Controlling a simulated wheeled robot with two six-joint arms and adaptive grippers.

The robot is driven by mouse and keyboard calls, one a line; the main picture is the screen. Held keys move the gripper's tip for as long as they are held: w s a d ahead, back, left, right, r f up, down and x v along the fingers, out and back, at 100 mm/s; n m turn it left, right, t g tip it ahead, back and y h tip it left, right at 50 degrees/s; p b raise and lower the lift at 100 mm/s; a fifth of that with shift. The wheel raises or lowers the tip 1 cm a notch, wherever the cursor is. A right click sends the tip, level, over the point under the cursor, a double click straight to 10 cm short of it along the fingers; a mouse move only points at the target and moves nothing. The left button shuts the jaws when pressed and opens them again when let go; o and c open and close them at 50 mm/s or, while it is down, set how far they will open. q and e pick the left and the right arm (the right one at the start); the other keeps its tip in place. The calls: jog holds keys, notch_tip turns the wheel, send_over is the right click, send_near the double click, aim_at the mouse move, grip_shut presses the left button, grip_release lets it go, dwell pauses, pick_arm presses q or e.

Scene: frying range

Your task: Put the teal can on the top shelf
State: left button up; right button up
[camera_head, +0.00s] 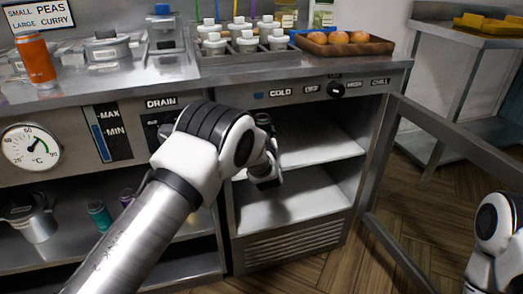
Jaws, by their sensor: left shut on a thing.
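My left gripper (265,165) is in front of the open cold cabinet, level with its upper shelf. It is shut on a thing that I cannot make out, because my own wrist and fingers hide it. A teal can (100,215) stands upright on the shelf of the open bay at the lower left, left of my arm. The cabinet's upper shelf (325,148) and its lower shelf (300,207) look bare where I can see them. Part of my right arm shows at the right edge; its gripper is out of view.
The cabinet door (415,120) stands open to the right. A purple can (127,197) and a metal pot (32,217) are in the lower left bay. An orange can (36,60) and a wooden tray (385,46) of round orange-brown food stand on the counter.

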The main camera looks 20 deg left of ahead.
pick_arm(q)
notch_tip(320, 180, down, 3)
jog(key=b, duration=0.2)
jog(key=shift+w+a+f+b, duration=0.1)
jog(key=shift+a+f+b, duration=0.1)
jog(key=shift+b, duration=0.15)
jog(key=shift+f, duration=0.2)
jog(key=shift+r, duration=0.2)
jog(key=shift+f, duration=0.1)
jog(key=o, duration=1.4)
